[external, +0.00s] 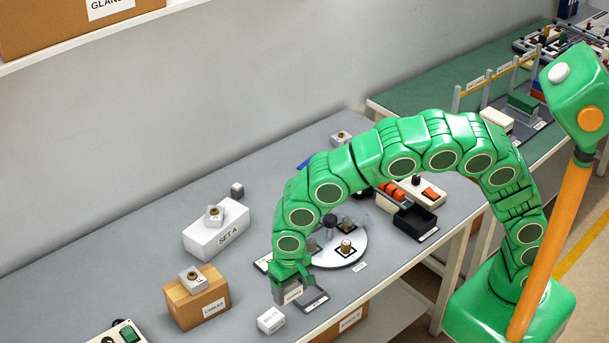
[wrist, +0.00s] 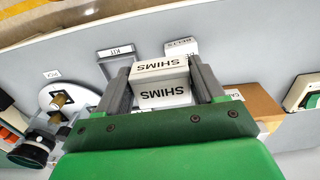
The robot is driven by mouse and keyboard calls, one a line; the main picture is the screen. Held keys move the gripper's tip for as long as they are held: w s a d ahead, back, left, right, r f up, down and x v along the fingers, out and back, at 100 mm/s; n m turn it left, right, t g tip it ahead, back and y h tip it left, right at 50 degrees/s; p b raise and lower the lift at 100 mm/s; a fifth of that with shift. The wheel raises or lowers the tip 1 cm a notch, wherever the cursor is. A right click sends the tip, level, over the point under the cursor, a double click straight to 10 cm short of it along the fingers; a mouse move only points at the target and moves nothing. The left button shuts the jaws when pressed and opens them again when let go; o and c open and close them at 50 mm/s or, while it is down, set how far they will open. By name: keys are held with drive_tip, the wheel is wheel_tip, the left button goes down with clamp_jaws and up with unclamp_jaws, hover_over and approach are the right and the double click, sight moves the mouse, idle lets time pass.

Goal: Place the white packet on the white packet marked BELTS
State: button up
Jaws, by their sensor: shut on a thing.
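My gripper (external: 291,286) points down near the front edge of the grey table and is shut on a white packet marked SHIMS (wrist: 162,92). The packet sits between the two grey fingers in the wrist view, and only part of it shows in the external view. The white packet marked BELTS (external: 271,320) lies on the table just in front of and left of my gripper. In the wrist view the BELTS packet (wrist: 181,47) shows beyond the held packet, partly hidden by it. The two packets look apart.
A small grey tray marked KIT (external: 316,302) is just right of my gripper. A round white turntable (external: 350,262) with parts stands behind it.

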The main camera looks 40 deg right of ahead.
hover_over(273, 319)
drive_tip(key=shift+f, duration=4.3)
drive_tip(key=shift+f, duration=0.1)
drive_tip(key=o, duration=1.2)
drive_tip(key=shift+c, duration=0.2)
wheel_tip(273, 319, up, 12)
